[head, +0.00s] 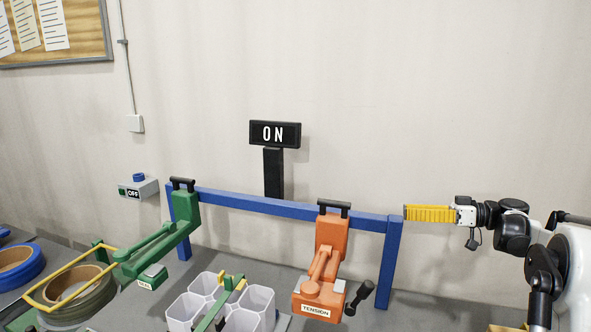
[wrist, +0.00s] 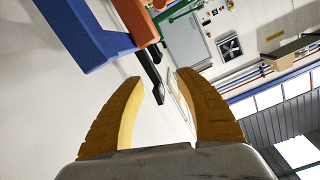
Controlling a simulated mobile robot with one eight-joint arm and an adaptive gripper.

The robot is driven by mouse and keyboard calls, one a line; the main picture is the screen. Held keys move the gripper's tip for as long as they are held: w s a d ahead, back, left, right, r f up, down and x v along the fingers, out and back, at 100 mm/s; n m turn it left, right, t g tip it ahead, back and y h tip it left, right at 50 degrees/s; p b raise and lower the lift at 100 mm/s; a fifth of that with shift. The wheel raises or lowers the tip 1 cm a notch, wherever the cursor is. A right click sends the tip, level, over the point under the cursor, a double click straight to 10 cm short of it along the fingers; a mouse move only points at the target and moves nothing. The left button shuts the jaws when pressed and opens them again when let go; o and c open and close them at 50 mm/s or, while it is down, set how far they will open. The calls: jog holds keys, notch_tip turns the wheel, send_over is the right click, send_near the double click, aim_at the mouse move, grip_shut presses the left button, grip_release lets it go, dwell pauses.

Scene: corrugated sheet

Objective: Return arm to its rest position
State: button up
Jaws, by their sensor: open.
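My gripper (head: 407,213) is at the right of the head view, with yellow fingers pointing left. It is level with the top of the blue frame (head: 258,207) and beside its right post; I cannot tell the gap in depth. My white and black arm reaches in from the right edge. In the wrist view, my gripper (wrist: 160,76) has its two curved yellow fingers spread wide with nothing between them. The orange tool (head: 331,235) marked TENSION hangs on the frame by its black handle, left of my gripper.
A green tool (head: 186,215) hangs at the frame's left end. White tubes (head: 185,308) stand on the grey bench in front. An ON sign (head: 275,134) rises behind the frame, and a small OFF box (head: 139,190) is on the wall. Wall space above my arm is clear.

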jog(key=s+a+m+h, duration=0.7)
jog(key=s+a+h, duration=0.1)
jog(key=s+a, duration=0.65)
jog(key=s+d+f+m+t+h, duration=0.1)
jog(key=s+f+h, duration=0.2)
jog(key=s, duration=0.8)
jog(key=s+d+f+m+h, duration=0.2)
jog(key=s+f+h, duration=0.2)
jog(key=s, duration=0.7)
notch_tip(320, 180, down, 2)
jog(key=shift+s+f+t+h+b, duration=0.15)
jog(key=shift+f+t+h+b, duration=0.15)
jog(key=shift+t+b, duration=0.1)
